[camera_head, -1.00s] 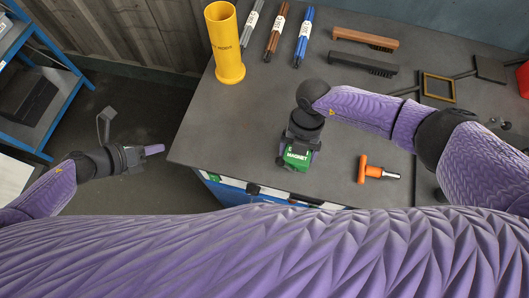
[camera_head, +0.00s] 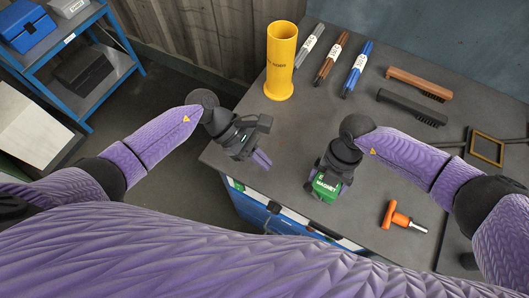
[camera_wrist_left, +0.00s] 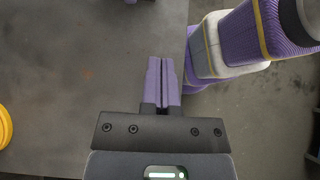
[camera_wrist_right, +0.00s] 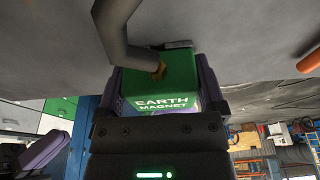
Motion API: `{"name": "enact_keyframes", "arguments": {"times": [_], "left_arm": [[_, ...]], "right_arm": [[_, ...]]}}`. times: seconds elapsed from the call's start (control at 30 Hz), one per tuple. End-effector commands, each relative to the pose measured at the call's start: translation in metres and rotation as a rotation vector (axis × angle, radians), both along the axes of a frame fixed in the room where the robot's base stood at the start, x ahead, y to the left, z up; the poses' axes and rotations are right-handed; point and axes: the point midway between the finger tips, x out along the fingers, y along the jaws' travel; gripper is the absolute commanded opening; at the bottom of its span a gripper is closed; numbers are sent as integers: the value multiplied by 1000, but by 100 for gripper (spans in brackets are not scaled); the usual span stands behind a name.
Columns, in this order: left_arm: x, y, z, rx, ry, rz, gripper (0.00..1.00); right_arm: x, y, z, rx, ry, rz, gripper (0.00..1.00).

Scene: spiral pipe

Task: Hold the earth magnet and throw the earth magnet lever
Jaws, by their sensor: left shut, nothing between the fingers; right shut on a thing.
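The green earth magnet (camera_head: 326,187) sits near the front edge of the grey workbench. My right gripper (camera_head: 328,183) is shut on it from above. In the right wrist view the magnet (camera_wrist_right: 165,85) is between the purple fingers, with its white "EARTH MAGNET" text showing. A dark bent lever (camera_wrist_right: 112,30) with a brass-coloured fitting crosses in front of the magnet there. My left gripper (camera_head: 262,160) is shut and empty, over the bench's left front corner, left of the magnet and apart from it. Its closed fingers (camera_wrist_left: 162,82) show in the left wrist view over bare surface.
A yellow tube (camera_head: 281,62) stands at the back left of the bench. Several labelled rod packs (camera_head: 328,70) and two brushes (camera_head: 412,105) lie behind. An orange-handled tool (camera_head: 402,217) lies to the right of the magnet. A blue shelf (camera_head: 80,60) stands at far left.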

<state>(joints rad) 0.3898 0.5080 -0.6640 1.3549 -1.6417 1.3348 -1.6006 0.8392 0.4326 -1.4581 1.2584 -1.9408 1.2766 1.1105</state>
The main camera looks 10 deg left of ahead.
Motion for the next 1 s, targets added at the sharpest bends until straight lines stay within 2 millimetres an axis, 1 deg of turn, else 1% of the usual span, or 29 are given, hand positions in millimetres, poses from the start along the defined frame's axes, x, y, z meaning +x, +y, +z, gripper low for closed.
{"name": "enact_keyframes", "arguments": {"times": [0.03,0.27,0.3,0.4,0.53,1.0], "left_arm": [[-3,-9,-6,-3,2,-2,0],[-13,-45,-39,-2,3,1,0],[-15,-51,-32,-4,-2,-3,0],[-18,-62,-23,-2,-2,-2,0],[-21,-70,-16,0,-1,1,0],[-21,-73,-14,8,-2,1,0]], "right_arm": [[0,0,0,1,0,0,18],[0,0,0,1,0,0,18],[0,0,0,1,0,0,18],[0,0,0,1,0,0,18],[0,0,0,1,0,0,18],[0,0,1,1,0,0,18]]}}
